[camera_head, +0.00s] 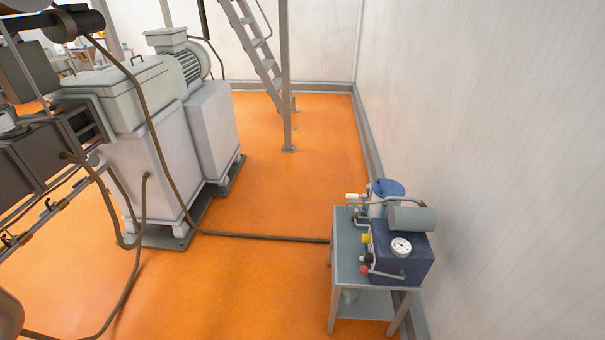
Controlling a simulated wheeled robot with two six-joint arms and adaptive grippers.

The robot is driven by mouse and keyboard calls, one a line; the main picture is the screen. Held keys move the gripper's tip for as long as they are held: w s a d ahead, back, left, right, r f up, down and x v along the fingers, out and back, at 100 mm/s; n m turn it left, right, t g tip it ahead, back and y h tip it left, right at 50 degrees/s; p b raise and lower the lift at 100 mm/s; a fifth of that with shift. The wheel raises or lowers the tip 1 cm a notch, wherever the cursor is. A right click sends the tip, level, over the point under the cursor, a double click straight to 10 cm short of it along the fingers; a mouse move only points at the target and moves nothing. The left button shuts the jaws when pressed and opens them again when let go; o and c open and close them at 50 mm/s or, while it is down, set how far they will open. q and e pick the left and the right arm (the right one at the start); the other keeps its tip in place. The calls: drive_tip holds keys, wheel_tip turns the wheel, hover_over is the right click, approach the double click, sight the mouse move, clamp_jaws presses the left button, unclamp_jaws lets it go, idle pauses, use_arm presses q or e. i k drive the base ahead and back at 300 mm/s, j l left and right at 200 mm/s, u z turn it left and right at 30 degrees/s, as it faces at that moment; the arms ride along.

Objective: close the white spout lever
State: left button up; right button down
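A small white lever (354,196) shows at the back left of a small grey table (346,250), beside a blue-topped container (387,188). It looks roughly horizontal and sits on small metal fittings. It is too small to tell whether it is open or closed. Neither of my grippers is in view.
A blue box with a dial gauge (401,246) and a grey cylinder (411,219) stand on the table, close to the white wall (480,130). A large grey machine (150,140) stands left. A hose (265,237) crosses the orange floor (270,180), which is otherwise clear mid-view.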

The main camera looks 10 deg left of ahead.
sight(364, 197)
drive_tip(key=i+j+u, duration=0.2)
drive_tip(key=i+u, duration=1.1)
drive_tip(key=i+z, duration=0.15)
drive_tip(key=i, duration=0.25)
drive_tip(key=i+j+z, duration=0.15)
drive_tip(key=i, duration=0.25)
drive_tip(key=i+j+z, duration=0.15)
drive_tip(key=i, duration=0.25)
drive_tip(key=i+z, duration=0.1)
drive_tip(key=z, duration=0.4)
drive_tip(key=i+z, duration=0.1)
drive_tip(key=z, duration=0.4)
drive_tip(key=j+z, duration=0.1)
drive_tip(key=z, duration=0.4)
drive_tip(key=i+j+z, duration=0.1)
drive_tip(key=z, duration=0.35)
drive_tip(key=j+z, duration=0.2)
drive_tip(key=z, duration=0.3)
drive_tip(key=i, duration=0.05)
